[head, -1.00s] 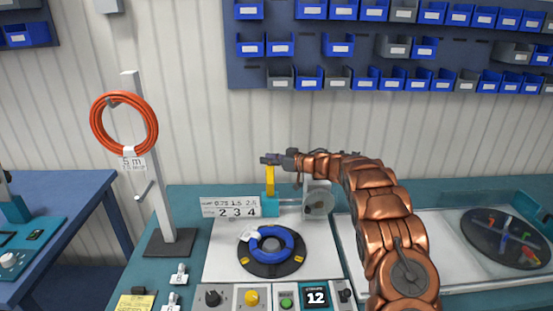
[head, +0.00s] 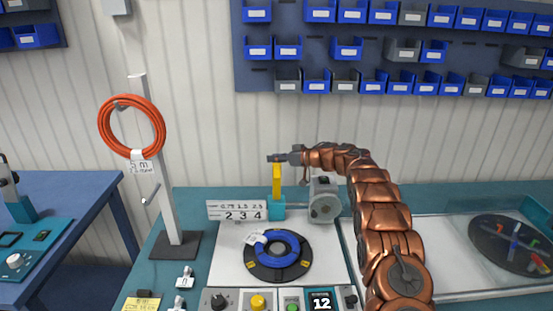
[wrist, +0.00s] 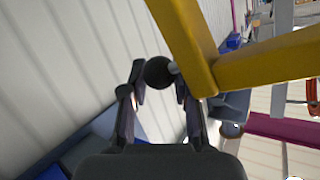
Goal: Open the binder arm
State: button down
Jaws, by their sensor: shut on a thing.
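The yellow binder arm (head: 277,182) stands upright on a teal block (head: 277,210) behind the round turntable. Its yellow bars also show large in the wrist view (wrist: 265,68), with a dark ball knob (wrist: 160,72) on a short pin. My gripper (head: 277,158) is at the top of the binder arm. In the wrist view its two fingers (wrist: 160,85) are on either side of the knob, shut on it. A blue cable coil (head: 277,248) lies on the black turntable (head: 276,271) below.
A grey motor-like unit (head: 323,200) stands just right of the binder arm. A white number plate (head: 238,211) is to its left. An orange coil (head: 132,125) hangs on a post at left. Blue bins (head: 347,47) line the wall behind.

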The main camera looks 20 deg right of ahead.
jog(key=shift+s+d+f, duration=0.1)
jog(key=shift+d+f, duration=0.1)
jog(key=shift+f, duration=0.95)
jog(key=c, duration=1.3)
grip_release()
jog(key=o, duration=0.3)
jog(key=shift+w+d+f, duration=0.1)
jog(key=shift+w, duration=0.1)
jog(key=shift+o, duration=0.7)
jog(key=shift+r, duration=0.3)
jog(key=shift+s+d+r, duration=0.25)
jog(key=shift+s+r, duration=0.05)
jog(key=shift+r, duration=0.1)
jog(key=v, duration=1.1)
